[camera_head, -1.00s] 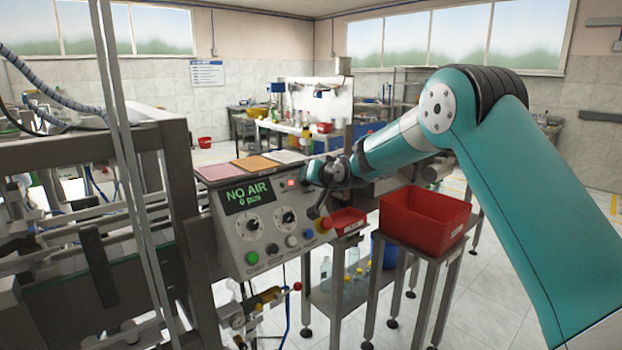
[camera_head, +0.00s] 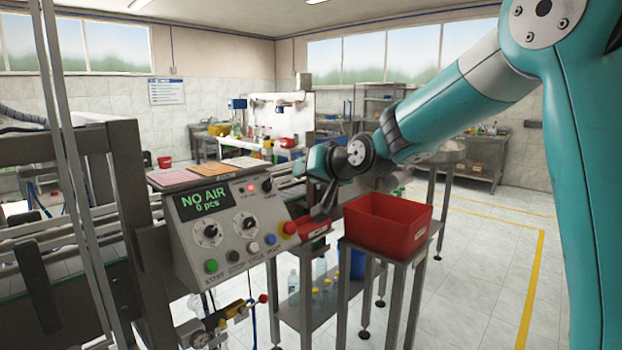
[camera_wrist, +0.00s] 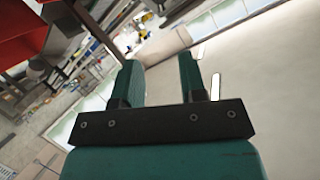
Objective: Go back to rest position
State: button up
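My gripper (camera_wrist: 160,68) shows in the wrist view with its two teal fingers apart and nothing between them. In the head view my gripper (camera_head: 321,203) hangs off the end of my teal arm, in front of the conveyor and just right of the control panel (camera_head: 232,225). From this view it appears above or beside the small red bin (camera_head: 313,231); the exact height gap is unclear. The panel's display reads "NO AIR" and "0 pcs", and a red light is lit beside it.
A large red bin (camera_head: 420,240) stands on a metal stand to the right of the panel. Bottles (camera_head: 321,268) stand on a low shelf beneath. A yellow floor line (camera_head: 533,280) runs across open tiled floor at right. A machine frame (camera_head: 127,190) stands at left.

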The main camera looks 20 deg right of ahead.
jog(key=shift+s+r, duration=0.15)
jog(key=shift+s, duration=0.35)
jog(key=s+a+f+n+g+y, duration=0.2)
jog(key=s+a+f+n+g, duration=0.15)
jog(key=s+a, duration=0.5)
jog(key=s+a+f+n+g, duration=0.1)
jog(key=s+f+n+g, duration=0.1)
jog(key=s, duration=0.7)
jog(key=s+a+f+n+g, duration=0.2)
jog(key=s+g, duration=0.2)
jog(key=s, duration=0.5)
jog(key=s+a+f+n+g+h, duration=0.1)
jog(key=s+g, duration=0.3)
jog(key=s, duration=0.5)
jog(key=shift+s+a+f+n, duration=0.25)
jog(key=shift+s+f+n, duration=0.1)
jog(key=shift+f+n, duration=0.4)
jog(key=shift+c, duration=0.2)
